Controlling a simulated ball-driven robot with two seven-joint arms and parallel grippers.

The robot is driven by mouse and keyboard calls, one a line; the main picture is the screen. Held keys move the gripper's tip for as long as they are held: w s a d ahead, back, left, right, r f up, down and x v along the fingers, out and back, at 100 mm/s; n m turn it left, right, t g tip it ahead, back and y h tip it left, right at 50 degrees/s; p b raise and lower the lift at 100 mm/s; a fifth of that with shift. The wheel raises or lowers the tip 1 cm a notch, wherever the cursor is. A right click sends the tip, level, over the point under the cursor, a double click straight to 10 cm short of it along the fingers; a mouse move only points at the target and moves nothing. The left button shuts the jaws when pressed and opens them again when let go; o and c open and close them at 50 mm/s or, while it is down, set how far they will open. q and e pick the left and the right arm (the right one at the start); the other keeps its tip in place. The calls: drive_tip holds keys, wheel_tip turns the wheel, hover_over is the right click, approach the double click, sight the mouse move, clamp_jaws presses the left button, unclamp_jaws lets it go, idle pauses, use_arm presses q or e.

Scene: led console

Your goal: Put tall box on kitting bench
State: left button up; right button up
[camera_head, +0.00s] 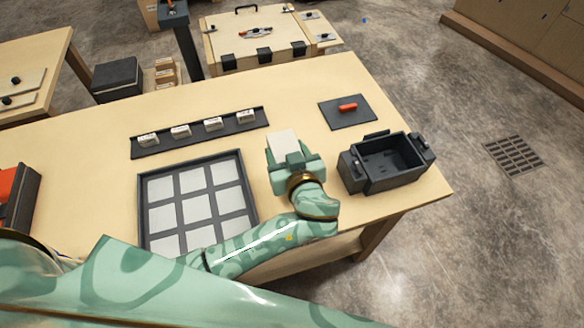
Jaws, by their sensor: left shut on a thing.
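My left gripper (292,160) is over the right part of the wooden kitting bench (300,95). It is shut on a pale, white-topped box (283,141), which I take to be the tall box. The gripper hides the box's near and lower sides, so I cannot tell whether the box touches the bench top. My right gripper is not in view.
A dark open bin (386,162) stands right of the gripper, and a dark pad with a red item (348,107) lies behind it. A framed grid tray (197,199) and a rack of small white blocks (198,131) are left. Bare bench top lies behind the rack.

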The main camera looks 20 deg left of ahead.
use_arm(q)
drive_tip(key=shift+w+d+f+b, duration=0.1)
drive_tip(key=shift+w+f+b, duration=0.35)
drive_tip(key=shift+f, duration=0.4)
drive_tip(key=shift+w+f+b, duration=0.3)
drive_tip(key=shift+w+b, duration=0.1)
drive_tip(key=f+b, duration=0.3)
drive_tip(key=shift+w+d+f, duration=0.1)
drive_tip(key=shift+w+f, duration=0.2)
drive_tip(key=shift+r, duration=0.1)
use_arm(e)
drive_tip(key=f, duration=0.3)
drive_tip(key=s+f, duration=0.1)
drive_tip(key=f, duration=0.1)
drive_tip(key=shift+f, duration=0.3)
use_arm(q)
drive_tip(key=shift+s, duration=0.1)
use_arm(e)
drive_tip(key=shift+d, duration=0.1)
use_arm(q)
drive_tip(key=o, duration=1.2)
drive_tip(key=shift+c, duration=0.2)
